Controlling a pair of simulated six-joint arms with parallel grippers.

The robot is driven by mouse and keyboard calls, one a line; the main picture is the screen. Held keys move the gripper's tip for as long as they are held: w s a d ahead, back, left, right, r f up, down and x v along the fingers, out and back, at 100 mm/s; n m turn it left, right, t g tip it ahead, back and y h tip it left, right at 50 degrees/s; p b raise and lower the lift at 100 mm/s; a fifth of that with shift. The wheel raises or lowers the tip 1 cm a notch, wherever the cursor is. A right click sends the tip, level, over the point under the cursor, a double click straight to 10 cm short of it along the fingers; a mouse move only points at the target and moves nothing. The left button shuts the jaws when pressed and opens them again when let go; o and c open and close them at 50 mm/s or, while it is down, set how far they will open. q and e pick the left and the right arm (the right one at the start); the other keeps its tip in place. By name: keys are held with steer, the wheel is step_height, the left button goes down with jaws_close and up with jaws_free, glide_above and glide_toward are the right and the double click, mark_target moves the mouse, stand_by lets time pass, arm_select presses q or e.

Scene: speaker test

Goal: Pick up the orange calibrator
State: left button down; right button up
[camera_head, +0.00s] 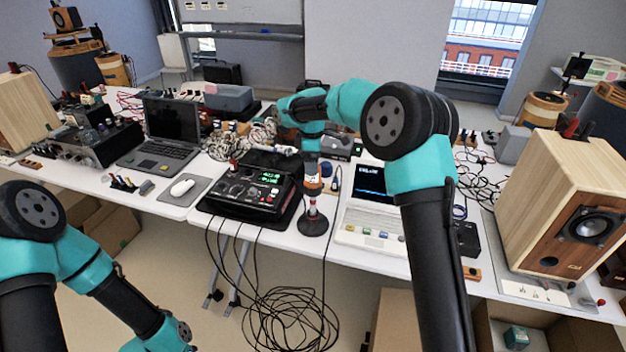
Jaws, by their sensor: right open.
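A small orange and dark upright piece (313,187), which looks like the orange calibrator, shows at the top of a short stand with a round black base (313,224). My right arm reaches in over the table and bends down there. My right gripper (313,172) points down at the orange piece and is open. The fingers are small and partly merge with the piece, so I cannot tell whether they touch it. My left arm hangs low at the left, in front of the table, and its gripper is below the picture edge.
A black device with a green display (258,190) stands just left of the stand. A white laptop-like instrument (372,205) is close on the right. Black cables (288,318) hang off the front edge to the floor. A wooden speaker (560,205) stands at the right.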

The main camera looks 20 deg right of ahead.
steer(key=shift+f, duration=0.1)
steer(key=shift+s+d+f, duration=0.1)
steer(key=shift+d+f, duration=0.05)
steer(key=shift+f, duration=1.1)
steer(key=shift+s+d+f, duration=0.1)
steer(key=shift+f, duration=1.15)
steer(key=shift+c, duration=0.3)
steer(key=c, duration=1.1)
steer(key=shift+r, duration=0.15)
step_height(320, 180, up, 10)
steer(key=shift+f, duration=0.1)
